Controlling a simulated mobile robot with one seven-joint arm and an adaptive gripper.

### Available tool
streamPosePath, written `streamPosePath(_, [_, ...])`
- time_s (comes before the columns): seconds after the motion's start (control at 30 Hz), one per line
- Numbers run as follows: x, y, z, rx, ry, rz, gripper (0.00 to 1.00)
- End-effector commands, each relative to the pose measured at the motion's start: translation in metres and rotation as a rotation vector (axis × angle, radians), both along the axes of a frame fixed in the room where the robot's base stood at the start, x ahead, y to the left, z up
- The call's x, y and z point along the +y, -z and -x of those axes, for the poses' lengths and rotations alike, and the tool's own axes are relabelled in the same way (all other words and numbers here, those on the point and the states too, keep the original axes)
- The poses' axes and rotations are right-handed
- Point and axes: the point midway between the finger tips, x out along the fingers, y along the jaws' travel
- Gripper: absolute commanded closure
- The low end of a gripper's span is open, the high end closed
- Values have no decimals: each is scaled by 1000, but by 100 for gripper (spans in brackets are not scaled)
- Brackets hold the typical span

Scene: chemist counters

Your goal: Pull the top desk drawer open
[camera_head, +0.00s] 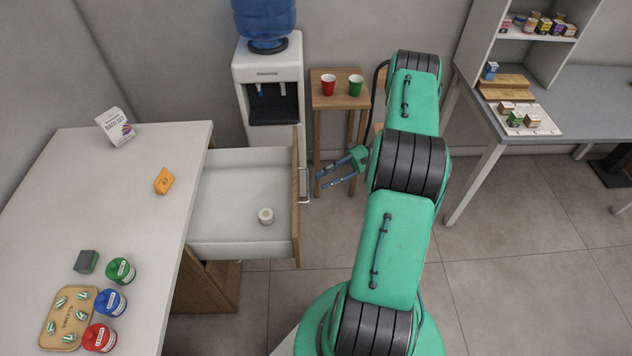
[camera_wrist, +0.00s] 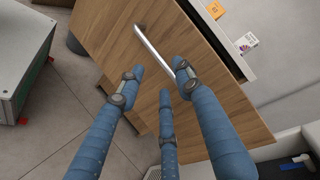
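The top desk drawer (camera_head: 232,226) stands pulled well out of the white desk.
The desk top (camera_head: 130,195) holds an orange box (camera_head: 164,181), a white carton (camera_head: 115,126), several jars and a tray (camera_head: 48,331). A water dispenser (camera_head: 268,75) and a stool (camera_head: 340,88) with two cups stand behind. Floor (camera_head: 310,245) right of the drawer is clear.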

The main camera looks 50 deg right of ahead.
Motion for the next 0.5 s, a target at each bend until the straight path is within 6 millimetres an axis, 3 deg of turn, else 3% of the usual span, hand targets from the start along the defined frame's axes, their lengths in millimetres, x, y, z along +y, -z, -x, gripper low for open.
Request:
streamPosePath(0.3, [-45,-8,18,0,0,1,65])
streamPosePath(0.5, [-57,-11,23,0,0,0,65])
